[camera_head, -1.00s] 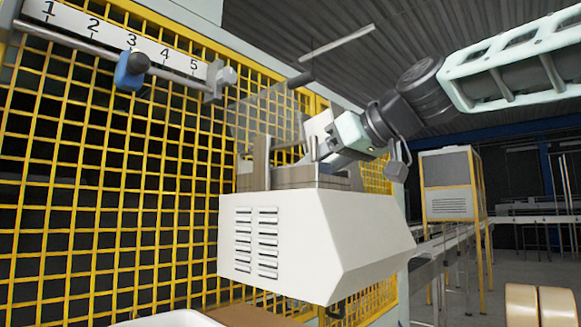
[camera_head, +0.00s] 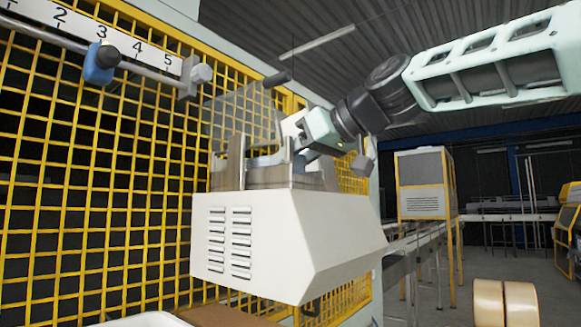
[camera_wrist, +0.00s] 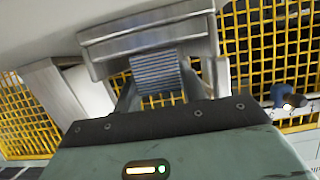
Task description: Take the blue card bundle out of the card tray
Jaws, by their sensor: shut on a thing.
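The blue card bundle (camera_wrist: 156,68) shows in the wrist view as a blue-grey block with fine stripes. My gripper (camera_wrist: 158,88) is shut on it, one finger at each side. The bundle's far end is at the metal card tray (camera_wrist: 150,43), and I cannot tell how much of it is still inside. In the head view the card tray (camera_head: 238,172) has upright metal plates and sits on top of a white housing. My gripper (camera_head: 300,150) reaches down to the tray from the upper right.
The white vented housing (camera_head: 285,240) is below the tray. A yellow mesh guard (camera_head: 100,200) stands behind and left, with a numbered scale and blue clamp (camera_head: 101,62). A clear panel (camera_head: 240,112) is close behind the tray. Tape rolls (camera_head: 505,302) are at lower right.

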